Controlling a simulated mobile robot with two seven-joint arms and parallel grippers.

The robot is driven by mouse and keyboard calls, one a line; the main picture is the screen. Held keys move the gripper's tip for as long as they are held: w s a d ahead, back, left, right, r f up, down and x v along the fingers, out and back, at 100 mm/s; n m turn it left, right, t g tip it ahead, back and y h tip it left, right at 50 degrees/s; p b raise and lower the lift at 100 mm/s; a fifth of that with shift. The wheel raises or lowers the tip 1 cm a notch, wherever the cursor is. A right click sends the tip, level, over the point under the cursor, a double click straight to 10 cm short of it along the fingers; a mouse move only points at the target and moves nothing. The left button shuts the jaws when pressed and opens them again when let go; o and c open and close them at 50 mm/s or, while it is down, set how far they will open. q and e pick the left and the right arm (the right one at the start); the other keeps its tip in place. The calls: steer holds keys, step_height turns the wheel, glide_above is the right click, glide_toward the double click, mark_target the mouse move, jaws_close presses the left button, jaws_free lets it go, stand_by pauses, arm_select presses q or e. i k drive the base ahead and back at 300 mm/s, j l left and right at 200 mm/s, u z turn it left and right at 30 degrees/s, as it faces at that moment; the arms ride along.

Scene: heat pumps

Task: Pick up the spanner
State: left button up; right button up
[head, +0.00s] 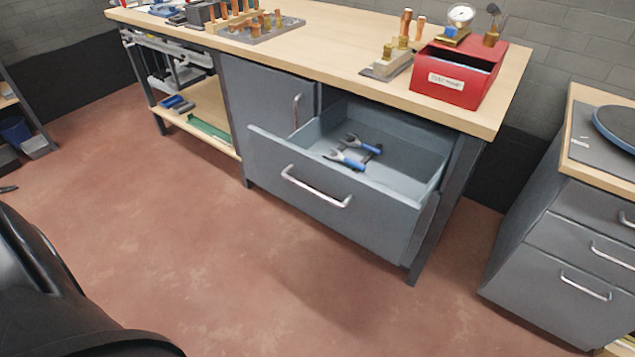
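Two tools with grey open-jaw heads and blue-and-black handles lie in the open drawer (320,208) of the workbench. The nearer spanner-like tool (345,160) lies close behind the drawer's front panel. The farther spanner-like tool (362,144) lies just behind it, and the two seem close together or touching. I cannot tell from their shape which is the spanner. Neither of my grippers can be made out in the head view.
The drawer juts out below the wooden bench top (330,50). A red box (459,75) and a block with copper fittings (389,66) stand above it. A grey drawer cabinet (570,235) is at the right. The reddish floor in front is clear.

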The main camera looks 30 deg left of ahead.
mark_target(340, 157)
steer(key=i+j+z, duration=0.1)
steer(key=j, duration=0.3)
steer(key=i+j+z, duration=0.1)
steer(key=i+j, duration=0.15)
steer(key=j, duration=0.15)
steer(key=i+j+z, duration=0.1)
steer(key=j, duration=0.3)
steer(key=i+j, duration=0.2)
steer(key=j, duration=0.2)
steer(key=i+j+z, duration=0.15)
steer(key=j, duration=0.25)
steer(key=i+j+z, duration=0.1)
steer(key=j, duration=0.35)
steer(key=i+j+z, duration=0.1)
steer(key=j, duration=0.35)
